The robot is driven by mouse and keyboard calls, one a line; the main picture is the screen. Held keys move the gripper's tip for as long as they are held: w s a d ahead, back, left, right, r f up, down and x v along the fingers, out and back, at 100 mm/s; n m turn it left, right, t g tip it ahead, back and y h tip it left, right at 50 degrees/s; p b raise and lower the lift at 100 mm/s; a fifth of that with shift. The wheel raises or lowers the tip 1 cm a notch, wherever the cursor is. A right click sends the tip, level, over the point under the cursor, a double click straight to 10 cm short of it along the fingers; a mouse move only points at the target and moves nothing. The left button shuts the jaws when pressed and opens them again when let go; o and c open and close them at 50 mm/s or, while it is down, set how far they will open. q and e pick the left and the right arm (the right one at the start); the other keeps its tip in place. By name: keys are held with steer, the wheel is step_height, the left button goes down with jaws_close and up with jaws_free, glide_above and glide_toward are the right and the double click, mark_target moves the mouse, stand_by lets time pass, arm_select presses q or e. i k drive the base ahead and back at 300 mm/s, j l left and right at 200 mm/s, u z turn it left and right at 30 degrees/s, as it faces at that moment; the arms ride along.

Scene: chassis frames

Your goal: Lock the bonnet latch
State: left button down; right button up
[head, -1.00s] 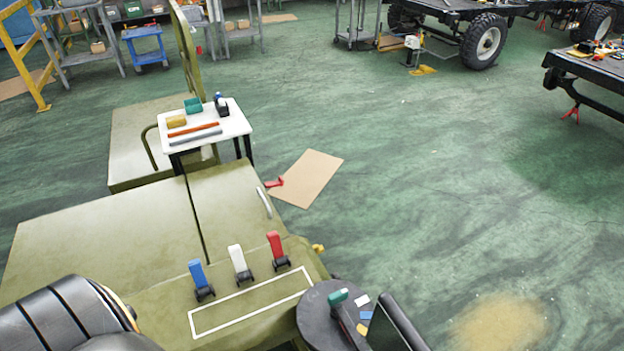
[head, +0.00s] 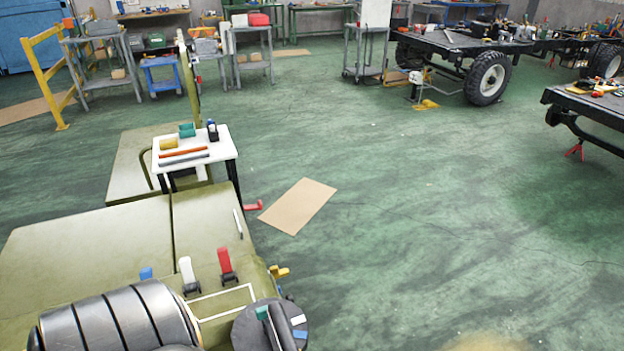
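The olive-green vehicle body with its bonnet panels (head: 90,240) fills the lower left of the head view. On its front part stand a blue lever (head: 146,272), a white lever (head: 187,272) and a red lever (head: 226,262); the white and red ones are upright, and the blue one is mostly hidden behind my arm. A small red handle (head: 253,206) sticks out at the panel's right side, and a yellow piece (head: 279,271) at the front right edge. I cannot tell which part is the bonnet latch. Neither gripper is in view.
A dark round disc (head: 250,325) with a green-topped handle and coloured labels is at the bottom. A small white table (head: 222,150) with tools stands by the vehicle. A brown sheet (head: 298,205) lies on open green floor. A wheeled chassis (head: 470,45) is at the back right.

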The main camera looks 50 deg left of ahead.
mark_target(259, 205)
steer(key=i+l+u, duration=0.1)
steer(key=i+l, duration=0.85)
steer(key=i+j+u, duration=0.2)
steer(key=i+u, duration=0.25)
steer(key=i+j+u, duration=0.1)
steer(key=i+u, duration=0.65)
steer(key=u, duration=0.15)
steer(key=i+l+u, duration=0.2)
steer(key=i+u, duration=0.5)
steer(key=i, duration=0.2)
steer(key=i+l+u, duration=0.3)
steer(key=i, duration=0.2)
steer(key=j, duration=0.05)
